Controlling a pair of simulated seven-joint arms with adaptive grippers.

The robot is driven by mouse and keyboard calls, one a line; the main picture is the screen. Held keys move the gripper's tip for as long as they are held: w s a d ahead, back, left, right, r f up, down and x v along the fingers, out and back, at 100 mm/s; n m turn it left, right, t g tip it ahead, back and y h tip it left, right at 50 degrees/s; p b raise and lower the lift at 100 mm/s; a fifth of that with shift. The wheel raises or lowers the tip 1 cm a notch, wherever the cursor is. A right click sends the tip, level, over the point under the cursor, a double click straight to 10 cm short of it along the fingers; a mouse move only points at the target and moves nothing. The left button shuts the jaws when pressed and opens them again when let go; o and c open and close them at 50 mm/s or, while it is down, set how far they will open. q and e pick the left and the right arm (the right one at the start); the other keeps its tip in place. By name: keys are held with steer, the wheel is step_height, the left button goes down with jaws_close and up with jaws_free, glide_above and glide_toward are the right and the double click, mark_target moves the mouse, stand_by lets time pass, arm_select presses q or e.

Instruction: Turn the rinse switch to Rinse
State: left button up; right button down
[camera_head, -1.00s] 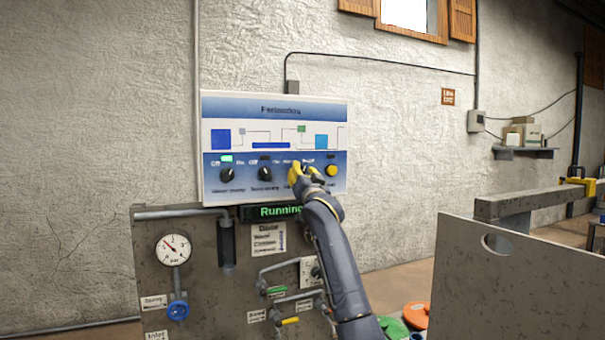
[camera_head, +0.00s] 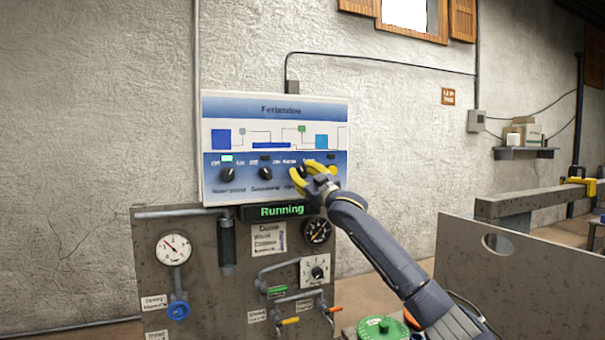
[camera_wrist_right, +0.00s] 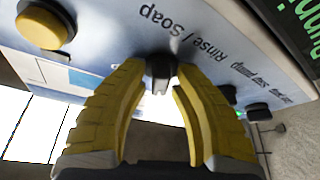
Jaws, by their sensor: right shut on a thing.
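The rinse switch (camera_wrist_right: 160,68) is a small black knob beside the words "Rinse / Soap" in the right wrist view. It sits on the blue-and-white control panel (camera_head: 225,107). My right gripper (camera_wrist_right: 162,78) has its yellow fingers on either side of the knob and is shut on it. In the head view, the right gripper (camera_head: 309,176) is at the panel's lower right and partly covers the switch and its labels. The knob's pointer direction is not clear. My left gripper is not in view.
Two other black knobs, the left one (camera_head: 227,175) and the middle one (camera_head: 265,174), sit left of the switch. A yellow button (camera_wrist_right: 42,27) is nearby. Below are the "Running" display (camera_head: 282,211), a gauge (camera_head: 173,249) and pipes. A grey board (camera_head: 520,275) stands at right.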

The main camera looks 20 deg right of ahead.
steer(key=shift+r+n+y, duration=0.15)
steer(key=shift+n+y, duration=0.25)
steer(key=shift+n, duration=0.5)
steer(key=c, duration=1.5)
jaws_free()
steer(key=shift+o, duration=0.7)
steer(key=v, duration=1.2)
steer(key=shift+s+r, duration=0.1)
steer(key=shift+r, duration=0.05)
steer(key=v, duration=0.9)
steer(key=shift+r, duration=0.15)
